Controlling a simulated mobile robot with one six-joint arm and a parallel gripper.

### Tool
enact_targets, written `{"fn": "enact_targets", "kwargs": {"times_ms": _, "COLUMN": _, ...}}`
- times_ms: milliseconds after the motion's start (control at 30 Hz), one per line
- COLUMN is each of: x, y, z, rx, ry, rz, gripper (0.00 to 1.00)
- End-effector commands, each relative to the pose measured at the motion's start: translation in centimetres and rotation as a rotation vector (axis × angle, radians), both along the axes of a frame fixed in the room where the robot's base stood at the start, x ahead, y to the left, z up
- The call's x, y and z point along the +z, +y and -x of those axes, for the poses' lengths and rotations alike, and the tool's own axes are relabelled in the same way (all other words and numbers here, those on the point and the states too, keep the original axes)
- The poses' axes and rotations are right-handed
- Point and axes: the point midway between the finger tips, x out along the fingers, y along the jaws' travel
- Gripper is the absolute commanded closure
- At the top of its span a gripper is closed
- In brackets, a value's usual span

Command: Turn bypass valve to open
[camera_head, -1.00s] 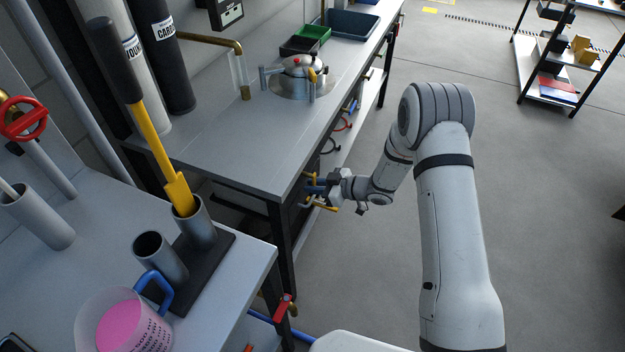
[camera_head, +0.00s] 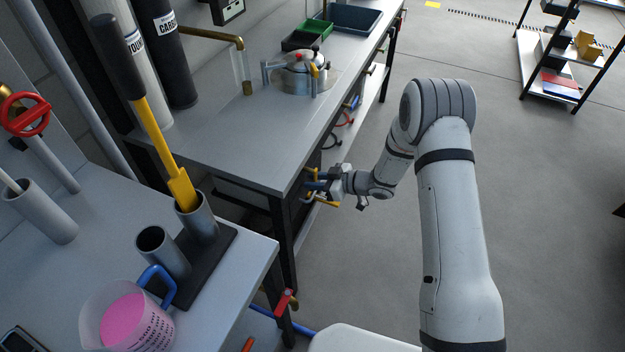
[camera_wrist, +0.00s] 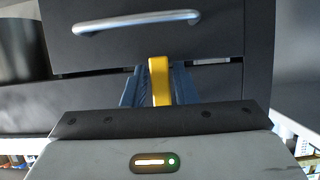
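My gripper (camera_head: 318,187) is at the side of the far bench, just below its top edge. In the wrist view its two blue fingers (camera_wrist: 184,86) stand on either side of a yellow lever handle (camera_wrist: 160,78) and appear closed on it. Yellow lever parts also show beside the gripper in the head view (camera_head: 327,204). The valve body is mostly hidden, and I cannot read any label for the bypass valve. A red-handled valve (camera_head: 284,303) is lower down, near the near bench's leg.
A dark drawer with a metal handle (camera_wrist: 136,22) faces the wrist camera. The near bench (camera_head: 222,322) holds a pink-filled jug (camera_head: 122,320) and grey cylinders. A steel vessel (camera_head: 300,78) stands on the far bench (camera_head: 225,125). The floor (camera_head: 560,220) at right is open.

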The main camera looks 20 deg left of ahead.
Motion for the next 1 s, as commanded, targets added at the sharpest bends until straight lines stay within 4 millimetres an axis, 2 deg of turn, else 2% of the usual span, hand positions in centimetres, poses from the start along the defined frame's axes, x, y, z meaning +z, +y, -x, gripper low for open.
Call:
{"fn": "enact_targets", "kwargs": {"times_ms": 133, "x": 0.4, "y": -1.0, "z": 0.0, "rx": -0.003, "ry": 0.001, "rz": 0.001, "gripper": 0.75}}
{"fn": "enact_targets", "kwargs": {"times_ms": 500, "x": 2.6, "y": -6.4, "z": 0.3, "rx": -0.003, "ry": -0.001, "rz": -0.001, "gripper": 0.75}}
{"fn": "enact_targets", "kwargs": {"times_ms": 667, "x": 3.0, "y": -7.2, "z": 0.4, "rx": -0.001, "ry": 0.000, "rz": -0.001, "gripper": 0.75}}
{"fn": "enact_targets", "kwargs": {"times_ms": 1000, "x": 3.0, "y": -7.2, "z": 0.4, "rx": 0.000, "ry": 0.000, "rz": -0.001, "gripper": 0.75}}
